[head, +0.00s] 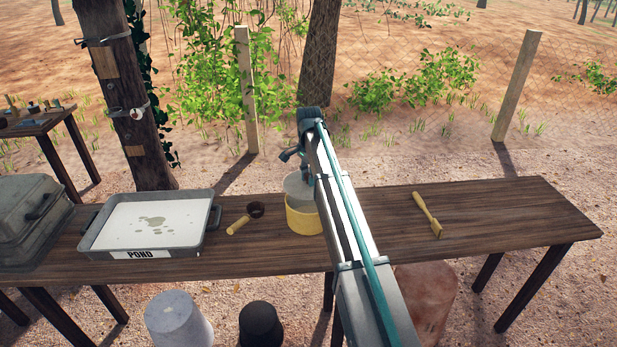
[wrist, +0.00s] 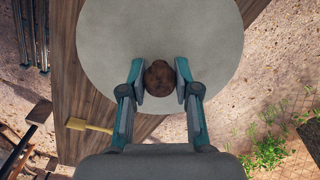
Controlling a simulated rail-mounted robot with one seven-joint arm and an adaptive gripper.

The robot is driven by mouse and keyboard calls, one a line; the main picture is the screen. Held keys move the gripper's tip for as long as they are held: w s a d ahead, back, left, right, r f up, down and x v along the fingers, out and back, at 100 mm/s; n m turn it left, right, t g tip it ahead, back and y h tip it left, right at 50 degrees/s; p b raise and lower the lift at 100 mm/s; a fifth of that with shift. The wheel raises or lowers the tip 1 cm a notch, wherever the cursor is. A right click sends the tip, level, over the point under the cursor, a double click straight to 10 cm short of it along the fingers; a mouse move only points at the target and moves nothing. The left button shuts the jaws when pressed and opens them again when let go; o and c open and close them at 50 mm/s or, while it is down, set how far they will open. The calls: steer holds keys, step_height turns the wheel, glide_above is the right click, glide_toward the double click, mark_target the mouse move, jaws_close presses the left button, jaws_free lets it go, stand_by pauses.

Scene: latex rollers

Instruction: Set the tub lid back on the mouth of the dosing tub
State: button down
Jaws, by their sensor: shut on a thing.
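The tub lid (wrist: 160,35) is a grey disc with a round brown knob (wrist: 160,78). My gripper (wrist: 160,84) is shut on that knob, with one finger on each side. In the head view the lid (head: 297,187) shows at the yellow dosing tub (head: 302,219), over its upper part, partly behind my arm. I cannot tell whether the lid touches the tub's rim. The tub stands on the wooden table and is hidden under the lid in the wrist view. My fingertips are hard to make out in the head view.
A ladle (head: 246,217) lies left of the tub, then a shallow tray (head: 100,225) labelled POND and a grey case (head: 30,215). A yellow-handled paddle (head: 429,215) lies to the right on the table (head: 510,220), which is otherwise clear there. Buckets stand in front, below.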

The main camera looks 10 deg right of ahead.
steer(key=shift+f+b, duration=0.65)
steer(key=shift+f, duration=1.45)
steer(key=shift+f, duration=1)
steer(key=c, duration=0.8)
jaws_free()
steer(key=shift+o, duration=0.2)
steer(key=shift+r, duration=0.1)
